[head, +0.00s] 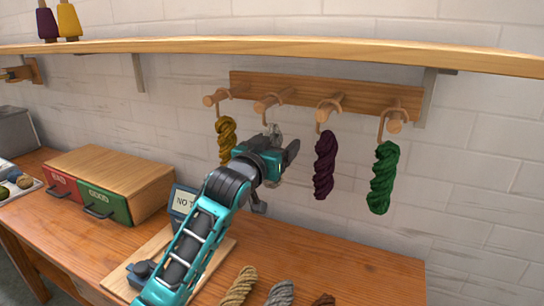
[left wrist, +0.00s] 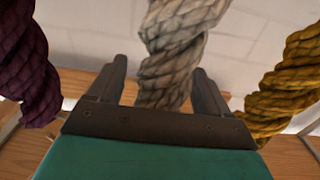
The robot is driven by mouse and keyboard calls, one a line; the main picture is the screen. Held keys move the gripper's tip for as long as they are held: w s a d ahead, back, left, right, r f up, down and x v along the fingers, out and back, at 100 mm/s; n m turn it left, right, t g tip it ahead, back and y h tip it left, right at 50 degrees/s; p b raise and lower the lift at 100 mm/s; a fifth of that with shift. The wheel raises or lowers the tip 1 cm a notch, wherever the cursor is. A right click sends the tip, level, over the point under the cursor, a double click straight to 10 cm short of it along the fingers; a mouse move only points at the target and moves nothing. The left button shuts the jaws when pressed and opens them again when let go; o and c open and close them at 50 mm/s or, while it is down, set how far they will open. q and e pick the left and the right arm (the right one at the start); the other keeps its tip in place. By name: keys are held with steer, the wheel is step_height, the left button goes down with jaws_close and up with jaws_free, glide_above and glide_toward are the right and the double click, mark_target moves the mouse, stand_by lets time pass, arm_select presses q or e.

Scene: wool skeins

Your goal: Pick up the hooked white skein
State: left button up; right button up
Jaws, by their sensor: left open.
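The white skein (head: 272,131) hangs from the second peg from the left, with only its top showing above my gripper in the head view; the rest is hidden. In the left wrist view the twisted white skein (left wrist: 180,45) runs down between the two fingers, with a finger on each side. My left gripper (head: 277,178) is open around it, and it also shows in the left wrist view (left wrist: 158,82). I cannot tell whether either finger touches the wool. My right gripper is not in view.
A mustard skein (head: 227,139) hangs to the left, and purple (head: 324,165) and green (head: 384,178) skeins to the right, on the peg rail (head: 360,92). A shelf (head: 300,46) runs above. Several skeins lie on the table (head: 360,265) below. Drawers (head: 130,175) stand left.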

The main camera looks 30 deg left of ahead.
arm_select(q)
steer(key=c, duration=1)
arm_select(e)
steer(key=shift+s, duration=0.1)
arm_select(q)
steer(key=shift+c, duration=0.2)
